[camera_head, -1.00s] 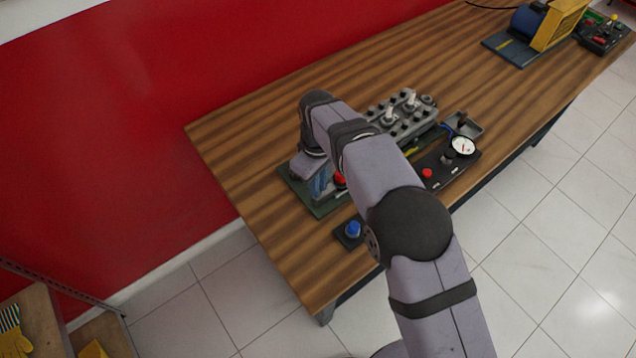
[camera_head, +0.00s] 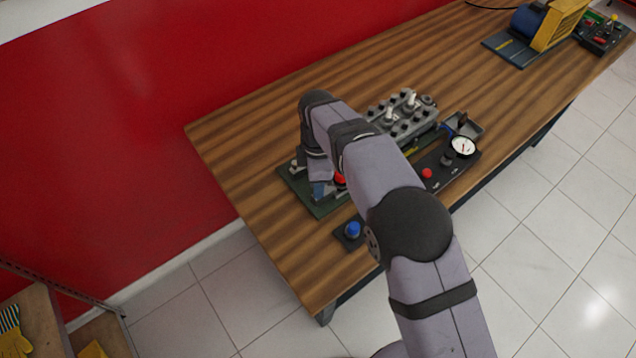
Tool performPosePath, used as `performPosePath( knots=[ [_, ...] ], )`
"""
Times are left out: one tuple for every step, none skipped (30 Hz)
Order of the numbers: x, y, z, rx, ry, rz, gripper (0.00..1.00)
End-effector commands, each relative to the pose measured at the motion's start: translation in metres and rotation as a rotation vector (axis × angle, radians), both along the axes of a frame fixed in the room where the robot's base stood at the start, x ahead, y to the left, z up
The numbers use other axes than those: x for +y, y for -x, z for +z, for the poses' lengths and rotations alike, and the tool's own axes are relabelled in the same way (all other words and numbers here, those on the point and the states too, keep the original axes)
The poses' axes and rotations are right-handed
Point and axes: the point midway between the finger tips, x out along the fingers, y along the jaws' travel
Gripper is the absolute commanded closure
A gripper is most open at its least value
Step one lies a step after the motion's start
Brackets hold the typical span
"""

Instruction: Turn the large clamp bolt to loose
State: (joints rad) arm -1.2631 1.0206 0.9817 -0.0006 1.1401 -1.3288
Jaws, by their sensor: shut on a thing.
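My gripper (camera_head: 319,192) points down at the left end of the engine trainer, over its dark green base plate (camera_head: 326,208). The gripper is shut, and it appears to be on the large clamp bolt. My wrist and fingers hide the bolt, so its turn position cannot be seen. A red part (camera_head: 340,179) shows just right of the gripper. A small light grey fitting (camera_head: 294,165) shows left of my wrist. The grey engine block (camera_head: 413,123) with dark caps and two white-topped parts lies to the right, partly behind my arm.
A blue knob (camera_head: 353,229) on a small black box stands near the table's front edge. A black panel with a red button (camera_head: 427,173) and a white dial (camera_head: 463,146) lies right of my arm. A small tray (camera_head: 474,130) stands behind it. The wooden table (camera_head: 236,134) is clear at left.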

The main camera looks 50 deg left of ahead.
Motion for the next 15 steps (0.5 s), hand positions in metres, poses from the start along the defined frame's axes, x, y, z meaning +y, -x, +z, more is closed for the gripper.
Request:
performPosePath(
  knots=[
    [0.0017, -0.0001, 0.0021, -0.001, -0.007, 0.012, 1.0],
    [0.0017, -0.0001, 0.0021, -0.001, -0.007, 0.018, 1.0],
    [0.0017, -0.0001, 0.0021, -0.001, -0.007, 0.026, 1.0],
    [0.0018, -0.0002, 0.0021, -0.001, -0.007, 0.031, 1.0],
    [0.0018, -0.0002, 0.0021, -0.001, -0.007, 0.035, 1.0],
    [0.0018, -0.0002, 0.0021, -0.001, -0.007, 0.038, 1.0],
    [0.0018, -0.0001, 0.0021, -0.001, -0.007, 0.04, 1.0],
    [0.0018, -0.0001, 0.0021, -0.001, -0.007, 0.041, 1.0],
    [0.0018, -0.0001, 0.0021, -0.001, -0.007, 0.042, 1.0],
    [0.0018, -0.0001, 0.0021, -0.001, -0.007, 0.043, 1.0],
    [0.0018, -0.0002, 0.0022, -0.001, -0.007, 0.043, 1.0],
    [0.0018, -0.0001, 0.0022, -0.001, -0.007, 0.043, 1.0],
    [0.0018, -0.0002, 0.0022, -0.001, -0.007, 0.043, 1.0],
    [0.0018, -0.0001, 0.0022, -0.001, -0.007, 0.043, 1.0],
    [0.0018, -0.0002, 0.0022, -0.001, -0.007, 0.042, 1.0]
  ],
)
